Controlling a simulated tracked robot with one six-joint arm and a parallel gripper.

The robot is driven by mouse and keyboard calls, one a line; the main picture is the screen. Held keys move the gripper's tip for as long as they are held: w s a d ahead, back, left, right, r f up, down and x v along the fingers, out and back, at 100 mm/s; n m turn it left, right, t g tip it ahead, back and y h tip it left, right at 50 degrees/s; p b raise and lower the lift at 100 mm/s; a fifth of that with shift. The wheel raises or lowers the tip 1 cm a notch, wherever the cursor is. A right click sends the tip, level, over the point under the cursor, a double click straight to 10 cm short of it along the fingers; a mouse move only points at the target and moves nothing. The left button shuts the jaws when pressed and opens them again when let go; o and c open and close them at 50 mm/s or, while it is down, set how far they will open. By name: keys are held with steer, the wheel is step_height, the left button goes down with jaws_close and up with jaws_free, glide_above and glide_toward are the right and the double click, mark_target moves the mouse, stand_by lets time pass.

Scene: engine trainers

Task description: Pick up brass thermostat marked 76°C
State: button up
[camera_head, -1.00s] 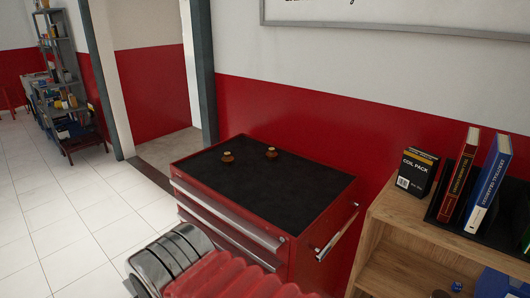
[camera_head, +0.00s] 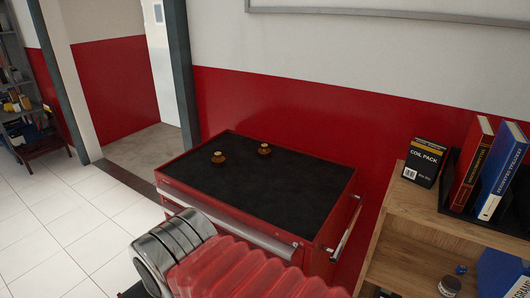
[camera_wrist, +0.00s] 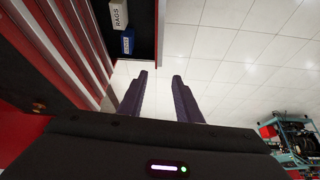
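Two small brass thermostats stand on the black top of the red tool cabinet (camera_head: 285,190) in the head view. One thermostat (camera_head: 218,158) is nearer the left edge, the other thermostat (camera_head: 264,149) is to its right and a little farther back. Their markings are too small to read, so I cannot tell which is 76°C. My gripper (camera_wrist: 160,82) shows in the wrist view with its two dark fingers apart and nothing between them. It points at white floor tiles, away from the thermostats. It does not show in the head view.
A wooden shelf (camera_head: 430,222) stands right of the cabinet, with a coil pack box (camera_head: 424,162) and books (camera_head: 498,172) on it. The cabinet's right and front top is bare. Tiled floor (camera_head: 50,235) lies open on the left. A red wall is behind.

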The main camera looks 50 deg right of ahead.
mark_target(265, 150)
steer(key=shift+o, duration=1.4)
steer(key=shift+w+d+r, duration=0.1)
steer(key=shift+w+d, duration=0.05)
steer(key=shift+w, duration=0.1)
steer(key=shift+o, duration=0.7)
steer(key=w+d+r+m+t+h, duration=0.1)
steer(key=w+d+r+m+h, duration=0.1)
steer(key=w+d, duration=0.8)
steer(key=shift+w+d+r+m+t+h, duration=0.3)
steer(key=shift+w+d+r+m+h, duration=0.15)
steer(key=shift+d, duration=0.6)
steer(key=w+d+f+m+t+h, duration=0.15)
steer(key=w+d, duration=0.35)
steer(key=d, duration=1.1)
steer(key=w+d+m+t+h, duration=0.1)
steer(key=w+d+m+h, duration=0.3)
steer(key=d, duration=1.2)
steer(key=shift+t+h, duration=0.25)
steer(key=shift+h, duration=0.15)
steer(key=d+f, duration=0.1)
steer(key=d, duration=0.3)
steer(key=s+d+f, duration=0.1)
steer(key=d+f, duration=0.1)
steer(key=d, duration=0.3)
steer(key=d+f, duration=0.2)
steer(key=d, duration=0.3)
steer(key=shift+s+d+f, duration=0.1)
steer(key=shift+s+d, duration=0.05)
steer(key=shift+d, duration=0.1)
